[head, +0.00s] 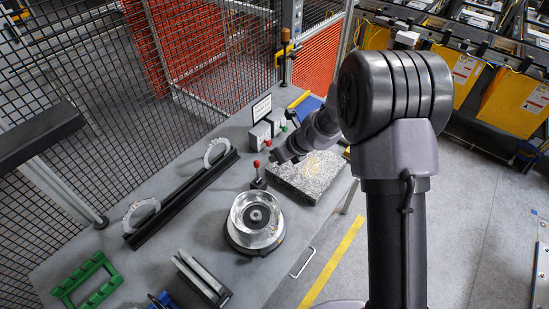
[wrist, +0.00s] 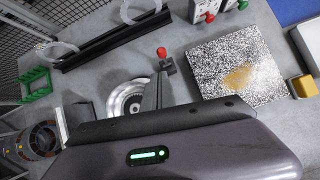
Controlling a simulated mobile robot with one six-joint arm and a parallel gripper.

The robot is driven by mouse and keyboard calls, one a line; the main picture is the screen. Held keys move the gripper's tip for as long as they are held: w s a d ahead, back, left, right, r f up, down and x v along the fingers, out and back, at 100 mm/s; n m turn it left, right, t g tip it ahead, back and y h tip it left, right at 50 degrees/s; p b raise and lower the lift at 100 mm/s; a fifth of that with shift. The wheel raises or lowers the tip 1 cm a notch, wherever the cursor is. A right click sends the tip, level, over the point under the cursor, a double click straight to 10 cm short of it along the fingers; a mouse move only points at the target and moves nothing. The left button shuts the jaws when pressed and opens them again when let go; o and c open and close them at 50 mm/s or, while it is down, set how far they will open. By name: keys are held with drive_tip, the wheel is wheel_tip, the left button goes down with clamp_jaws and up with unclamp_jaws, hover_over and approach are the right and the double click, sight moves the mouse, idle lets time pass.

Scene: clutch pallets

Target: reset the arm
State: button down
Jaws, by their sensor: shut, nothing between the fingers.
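My arm reaches from the right of the head view over the workbench (head: 205,250). My gripper (head: 274,158) is above the bench, near the speckled stone plate. In the wrist view my gripper's dark fingers (wrist: 158,84) are together with nothing between them. The gripper body with a green light fills the bottom of that view and hides part of the bench.
A speckled stone plate (head: 308,178) lies close below the arm. A red-knobbed lever (head: 258,178) stands beside a round metal fixture (head: 256,220). A black rail (head: 185,198) holds two clear rings. A green rack (head: 88,280) sits front left. Mesh fencing (head: 90,110) stands behind.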

idle(0.3)
drive_tip(key=s+d+r+n+b, duration=0.1)
drive_tip(key=s+r+n+b, duration=0.1)
drive_tip(key=s+n+b, duration=0.6)
drive_tip(key=s+d+r+n+b, duration=0.2)
drive_tip(key=s+n+b, duration=0.3)
drive_tip(key=b, duration=0.4)
drive_tip(key=s+d+f+n+h+b, duration=0.1)
drive_tip(key=s+d+f+n+b, duration=0.1)
drive_tip(key=s, duration=0.4)
drive_tip(key=s+d+f+n+t+h+b, duration=0.1)
drive_tip(key=s+d+f+n+b, duration=0.1)
drive_tip(key=s, duration=0.5)
drive_tip(key=s+d+f+n+h+b, duration=0.1)
drive_tip(key=s+d+f+n+b, duration=0.2)
drive_tip(key=s+n+b, duration=0.3)
drive_tip(key=shift+s+f+b, duration=0.15)
drive_tip(key=shift+f+b, duration=0.15)
drive_tip(key=shift+f, duration=0.15)
